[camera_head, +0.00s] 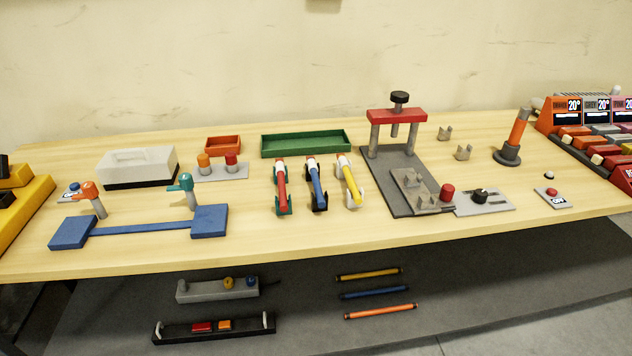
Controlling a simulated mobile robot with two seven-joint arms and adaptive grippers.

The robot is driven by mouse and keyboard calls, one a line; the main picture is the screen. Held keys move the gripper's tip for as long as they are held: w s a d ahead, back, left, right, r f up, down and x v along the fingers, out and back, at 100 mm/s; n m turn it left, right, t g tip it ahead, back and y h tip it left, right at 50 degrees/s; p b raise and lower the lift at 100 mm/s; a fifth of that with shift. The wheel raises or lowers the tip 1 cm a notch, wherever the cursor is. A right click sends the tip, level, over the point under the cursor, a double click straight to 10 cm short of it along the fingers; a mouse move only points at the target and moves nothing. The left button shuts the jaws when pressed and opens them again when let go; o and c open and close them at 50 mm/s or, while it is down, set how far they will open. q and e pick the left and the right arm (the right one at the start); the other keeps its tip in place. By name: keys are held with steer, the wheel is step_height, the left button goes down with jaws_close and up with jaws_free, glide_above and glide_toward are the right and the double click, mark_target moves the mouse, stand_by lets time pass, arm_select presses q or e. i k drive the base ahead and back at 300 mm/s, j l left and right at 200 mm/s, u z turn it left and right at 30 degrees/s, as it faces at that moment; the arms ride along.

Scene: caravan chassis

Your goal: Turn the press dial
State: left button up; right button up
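The press (397,117) stands on the wooden bench right of centre, with a red crossbar on grey posts and a dark base plate. A black round knob (399,97) sits on top of its crossbar. A black dial (479,195) sits on a light grey plate with dark markings, at the front right of the press base. The labels do not show which of the two black parts is called the press dial. Neither of my grippers is in view.
Pliers-like red, blue and yellow tools (317,185) stand in holders left of the press. A red button on a plate (552,194) and an orange-handled post (514,138) stand to the right. Orange and red machines (570,120) fill the right end. The bench front is mostly clear.

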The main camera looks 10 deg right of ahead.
mark_target(480, 196)
steer(key=z, duration=1.3)
steer(key=i+l, duration=0.15)
